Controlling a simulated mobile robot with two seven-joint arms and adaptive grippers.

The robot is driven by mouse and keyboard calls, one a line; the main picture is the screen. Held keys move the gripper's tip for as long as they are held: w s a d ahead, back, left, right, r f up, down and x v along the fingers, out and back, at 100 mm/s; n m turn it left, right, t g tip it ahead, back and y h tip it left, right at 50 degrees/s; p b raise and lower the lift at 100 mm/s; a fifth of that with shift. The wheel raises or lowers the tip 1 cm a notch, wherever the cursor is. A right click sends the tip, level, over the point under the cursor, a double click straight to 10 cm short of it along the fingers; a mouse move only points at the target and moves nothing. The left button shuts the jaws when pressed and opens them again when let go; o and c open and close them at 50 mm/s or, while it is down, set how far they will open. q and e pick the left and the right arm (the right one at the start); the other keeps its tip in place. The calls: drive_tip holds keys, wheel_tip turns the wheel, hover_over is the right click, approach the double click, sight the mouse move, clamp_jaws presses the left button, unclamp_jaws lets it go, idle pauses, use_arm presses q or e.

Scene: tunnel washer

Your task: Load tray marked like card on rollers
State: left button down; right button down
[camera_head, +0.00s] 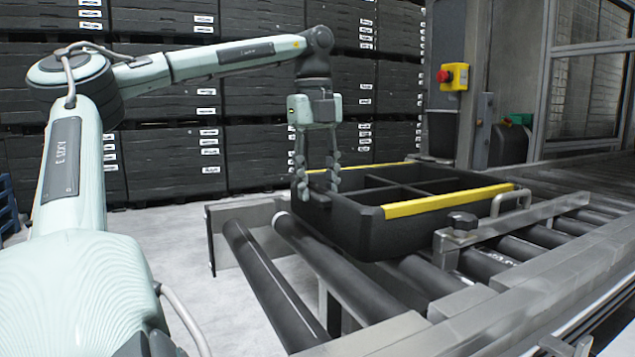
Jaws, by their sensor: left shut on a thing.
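A black divided tray (350,226) with yellow strips along two of its rims rests on the roller conveyor (335,270). Its inside has several compartments, and those that show look empty. My left gripper (317,195) points down at the tray's near left corner and is shut on the tray's left wall. No marking can be read on the tray, and no card can be made out.
Stacks of black crates with white labels (265,95) stand behind. A metal side rail with a black knob (462,221) runs close along the tray's right side. A red emergency button on a yellow box (453,77) is on a post behind the tray. Bare rollers lie in front.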

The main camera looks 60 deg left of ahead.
use_arm(q)
drive_tip(key=c, duration=0.9)
unclamp_jaws()
drive_tip(key=r, duration=1.2)
drive_tip(key=shift+s, duration=0.25)
